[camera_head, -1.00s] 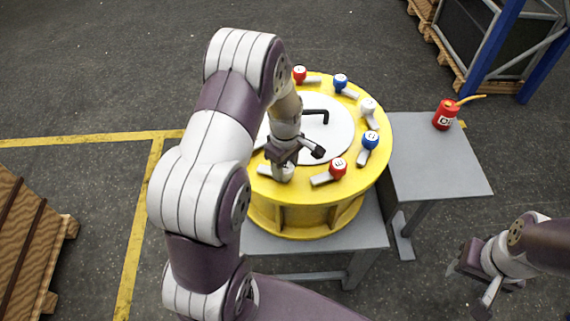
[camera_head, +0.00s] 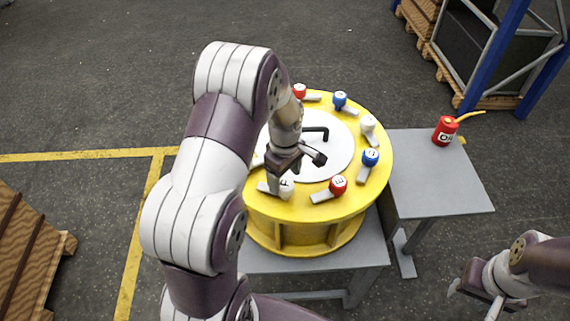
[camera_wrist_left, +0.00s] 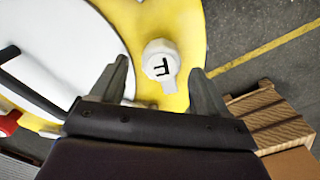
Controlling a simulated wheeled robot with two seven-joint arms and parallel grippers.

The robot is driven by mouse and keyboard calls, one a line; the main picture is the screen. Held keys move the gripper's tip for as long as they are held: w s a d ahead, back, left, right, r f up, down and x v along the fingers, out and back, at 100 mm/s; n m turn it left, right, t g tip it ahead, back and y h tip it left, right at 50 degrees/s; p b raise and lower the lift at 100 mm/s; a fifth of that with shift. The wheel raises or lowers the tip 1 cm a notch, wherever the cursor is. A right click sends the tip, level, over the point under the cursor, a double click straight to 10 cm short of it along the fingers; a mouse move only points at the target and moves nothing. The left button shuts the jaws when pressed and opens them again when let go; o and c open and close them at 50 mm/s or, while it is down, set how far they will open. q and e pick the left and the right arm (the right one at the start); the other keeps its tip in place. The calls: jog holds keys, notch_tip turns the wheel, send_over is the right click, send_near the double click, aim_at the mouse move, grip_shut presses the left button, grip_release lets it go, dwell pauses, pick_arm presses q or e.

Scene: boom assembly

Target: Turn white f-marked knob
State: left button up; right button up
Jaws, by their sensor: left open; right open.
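The white F-marked knob (camera_wrist_left: 161,62) sits on the yellow rim of the round drum (camera_head: 325,205). In the head view the knob (camera_head: 287,188) is at the drum's front left, partly hidden by my left gripper (camera_head: 297,172). In the left wrist view my left gripper (camera_wrist_left: 158,85) is open. The knob lies between and just beyond its two fingertips, apart from both. Its lever points down in that view. My right gripper (camera_head: 470,299) is open and empty at the lower right, away from the drum.
Red knobs (camera_head: 338,185), blue knobs (camera_head: 370,157) and another white knob (camera_head: 368,123) stand around the rim. A black handle (camera_head: 316,132) is on the white disc. A red oil can (camera_head: 445,131) stands on the grey side table (camera_head: 435,190).

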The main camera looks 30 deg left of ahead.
aim_at(285, 183)
pick_arm(q)
notch_tip(285, 183, up, 10)
jog(key=b, duration=0.1)
jog(key=shift+f, duration=0.2)
